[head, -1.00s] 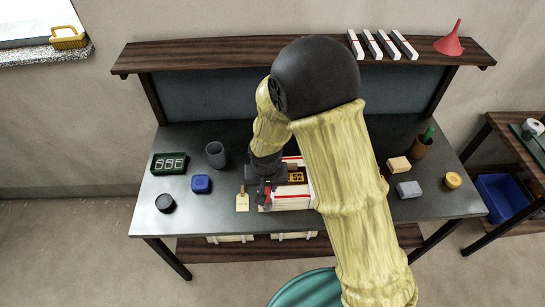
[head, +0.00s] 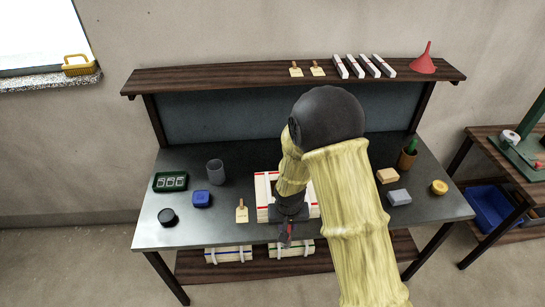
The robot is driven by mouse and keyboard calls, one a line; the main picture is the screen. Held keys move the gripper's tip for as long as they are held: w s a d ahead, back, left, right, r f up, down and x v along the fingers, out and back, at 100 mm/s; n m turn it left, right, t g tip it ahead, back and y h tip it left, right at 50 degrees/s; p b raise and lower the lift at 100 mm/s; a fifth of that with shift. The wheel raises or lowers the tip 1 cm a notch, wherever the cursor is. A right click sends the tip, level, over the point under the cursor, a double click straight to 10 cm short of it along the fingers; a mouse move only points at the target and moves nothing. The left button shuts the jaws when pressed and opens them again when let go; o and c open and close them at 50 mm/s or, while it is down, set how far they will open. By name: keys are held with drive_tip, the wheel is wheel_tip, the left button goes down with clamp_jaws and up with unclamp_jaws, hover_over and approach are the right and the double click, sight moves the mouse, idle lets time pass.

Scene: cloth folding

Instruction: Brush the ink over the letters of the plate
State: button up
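My gripper (head: 285,240) hangs at the front edge of the table, in front of a pale box with red stripes (head: 263,187). A small red piece shows at its fingers; I cannot tell whether it is held. My gripper and wrist cover part of the box, and no lettered plate can be made out there. A small cream piece with a brown handle-like end (head: 242,213), possibly a brush, lies on the table left of my gripper. A black round pot (head: 168,217) stands farther left; whether it holds ink cannot be told.
A blue block (head: 202,199), grey cup (head: 215,172) and green tray with pale marks (head: 171,182) stand left on the table (head: 200,234). Tan block (head: 387,175), grey block (head: 398,197) and yellow tin (head: 439,187) stand right. My arm crosses the right-middle.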

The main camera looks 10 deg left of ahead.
drive_tip(key=w+d+f+m+b, duration=0.1)
drive_tip(key=d+f, duration=0.5)
drive_tip(key=d, duration=0.3)
drive_tip(key=w+d+f+m+b, duration=0.1)
drive_tip(key=d+f+b, duration=0.1)
drive_tip(key=d+f, duration=0.4)
drive_tip(key=d, duration=0.3)
